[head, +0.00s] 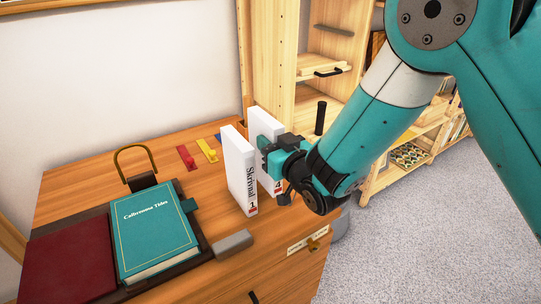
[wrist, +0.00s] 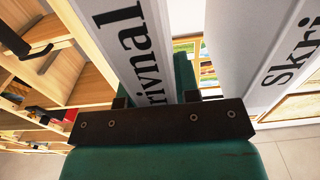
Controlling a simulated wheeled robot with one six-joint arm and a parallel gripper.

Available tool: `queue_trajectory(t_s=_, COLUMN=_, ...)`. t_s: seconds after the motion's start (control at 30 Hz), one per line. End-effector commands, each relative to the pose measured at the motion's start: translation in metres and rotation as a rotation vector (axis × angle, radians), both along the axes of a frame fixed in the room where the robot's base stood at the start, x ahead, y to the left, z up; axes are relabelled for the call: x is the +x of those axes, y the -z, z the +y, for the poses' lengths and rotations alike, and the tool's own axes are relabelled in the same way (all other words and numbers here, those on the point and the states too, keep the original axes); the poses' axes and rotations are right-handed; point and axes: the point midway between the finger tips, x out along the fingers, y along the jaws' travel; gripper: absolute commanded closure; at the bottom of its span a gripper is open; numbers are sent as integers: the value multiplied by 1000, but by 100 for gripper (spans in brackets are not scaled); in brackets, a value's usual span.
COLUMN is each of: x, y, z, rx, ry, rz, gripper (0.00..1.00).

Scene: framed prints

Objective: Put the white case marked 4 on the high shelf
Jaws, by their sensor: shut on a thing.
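The white case marked 4 (head: 265,118) stands upright on the wooden desk, its lower spine and red-edged label showing in the head view. My gripper (head: 270,147) is shut on it from the right and hides much of its middle. In the wrist view the case (wrist: 135,45) rises between the two fingers of my gripper (wrist: 155,98). A second white case, marked 1 (head: 238,170), stands upright just left of it; it also shows at the right of the wrist view (wrist: 265,50). The wooden shelf unit (head: 325,67) stands behind the desk; which level is the high shelf is unclear.
A teal book (head: 153,228) and a dark red one (head: 68,262) lie on the desk at left. A grey block (head: 233,243) lies near the front edge. Red (head: 186,158) and yellow (head: 207,150) pieces lie farther back. A black cylinder (head: 320,118) stands near the shelf unit.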

Motion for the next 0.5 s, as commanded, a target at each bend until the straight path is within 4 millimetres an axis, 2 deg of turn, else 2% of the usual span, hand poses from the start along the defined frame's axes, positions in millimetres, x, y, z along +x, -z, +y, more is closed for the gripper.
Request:
queue_trajectory(t_s=0.03, x=0, y=17, z=0, rx=0, ry=-1, rz=2, gripper=100)
queue_trajectory(t_s=0.13, x=0, y=28, z=0, rx=0, ry=0, rz=0, gripper=100)
queue_trajectory(t_s=0.5, x=0, y=29, z=0, rx=1, ry=0, rz=0, gripper=100)
